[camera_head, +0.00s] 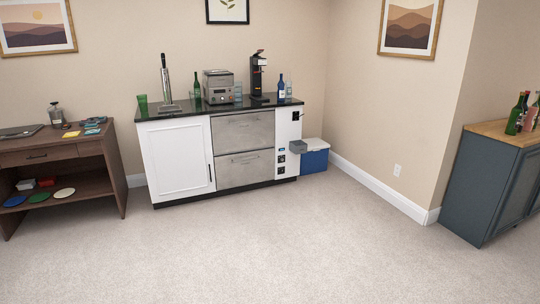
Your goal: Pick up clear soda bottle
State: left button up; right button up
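A pale, see-through bottle shape (533,113) stands at the far right edge of the view, on a wooden-topped cabinet beside other bottles; it is partly cut off by the frame. A small clear vessel (289,89) stands at the right end of the bar counter, next to a dark blue bottle (281,88). Both are too small for me to tell which is a clear soda bottle. Neither of my grippers is in view.
The black bar counter (180,113) also holds a green bottle (197,92), machines and a tap. A brown desk (60,152) is left. A blue cooler (315,160) sits beside the bar. The dark cabinet (482,188) is right. The carpet (270,245) between is clear.

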aim_at(288, 89)
jog(key=i, duration=1.45)
jog(key=i+j+z, duration=0.1)
jog(key=i, duration=1.35)
jog(key=i+j, duration=0.15)
jog(key=i, duration=1.35)
jog(key=i+j+z, duration=0.2)
jog(key=i, duration=0.4)
jog(key=l, duration=0.1)
